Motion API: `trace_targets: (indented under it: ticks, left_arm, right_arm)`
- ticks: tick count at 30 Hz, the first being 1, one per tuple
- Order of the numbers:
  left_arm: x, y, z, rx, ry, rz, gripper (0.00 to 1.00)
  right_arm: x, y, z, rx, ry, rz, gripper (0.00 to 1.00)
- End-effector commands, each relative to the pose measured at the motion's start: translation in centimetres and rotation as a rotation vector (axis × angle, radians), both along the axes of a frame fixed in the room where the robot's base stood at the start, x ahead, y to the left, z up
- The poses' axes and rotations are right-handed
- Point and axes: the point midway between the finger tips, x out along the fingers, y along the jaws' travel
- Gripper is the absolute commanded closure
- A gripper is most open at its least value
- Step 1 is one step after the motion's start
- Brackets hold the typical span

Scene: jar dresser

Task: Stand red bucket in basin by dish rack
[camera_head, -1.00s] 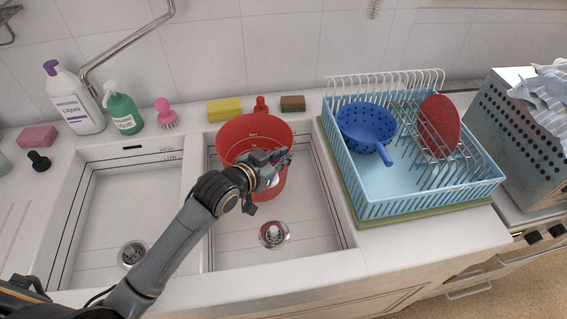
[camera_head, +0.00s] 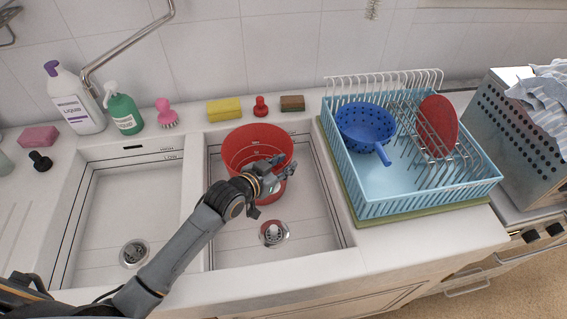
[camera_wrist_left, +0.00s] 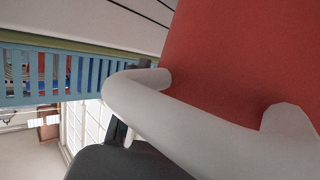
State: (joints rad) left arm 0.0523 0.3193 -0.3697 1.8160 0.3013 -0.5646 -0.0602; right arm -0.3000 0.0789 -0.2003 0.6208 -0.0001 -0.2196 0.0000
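The red bucket (camera_head: 243,147) is upright inside the right-hand basin (camera_head: 325,215), toward its back wall and beside the dish rack (camera_head: 350,195). I cannot tell whether its base touches the basin floor. My left gripper (camera_head: 272,175) is at the bucket's front side, shut on its pale handle. The left wrist view shows the thick whitish handle (camera_wrist_left: 190,125) joined to the bucket's red wall (camera_wrist_left: 230,60), with a dark finger against it. The fingers partly hide the bucket's front. My right gripper is not in view.
The left basin (camera_head: 125,205) is empty. A yellow sponge (camera_head: 224,109), a red stopper-like item (camera_head: 260,106) and a brown sponge (camera_head: 292,103) line the back ledge. The rack holds a blue colander (camera_head: 365,122) and a red plate (camera_head: 438,122). The right basin's front is clear around its drain (camera_head: 274,233).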

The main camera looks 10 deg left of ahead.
Motion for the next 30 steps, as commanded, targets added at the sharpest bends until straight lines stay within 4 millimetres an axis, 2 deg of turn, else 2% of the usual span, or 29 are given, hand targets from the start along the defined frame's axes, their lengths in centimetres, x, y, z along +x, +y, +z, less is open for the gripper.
trace_targets:
  ticks: [9,13,24,30]
  left_arm:
    - [0.0,0.0,0.2,0.0,0.0,0.0,0.67]
    - [-0.8,0.4,0.5,0.0,-0.001,0.0,0.67]
    - [-7.0,3.1,3.1,0.002,0.0,-0.001,0.67]
    - [-9.4,4.2,4.3,0.001,0.001,0.0,0.67]
  right_arm:
    - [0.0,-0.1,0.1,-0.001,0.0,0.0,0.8]
    - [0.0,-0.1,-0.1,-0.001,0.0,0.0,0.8]
    - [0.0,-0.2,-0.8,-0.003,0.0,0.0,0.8]
    - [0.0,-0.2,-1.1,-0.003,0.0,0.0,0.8]
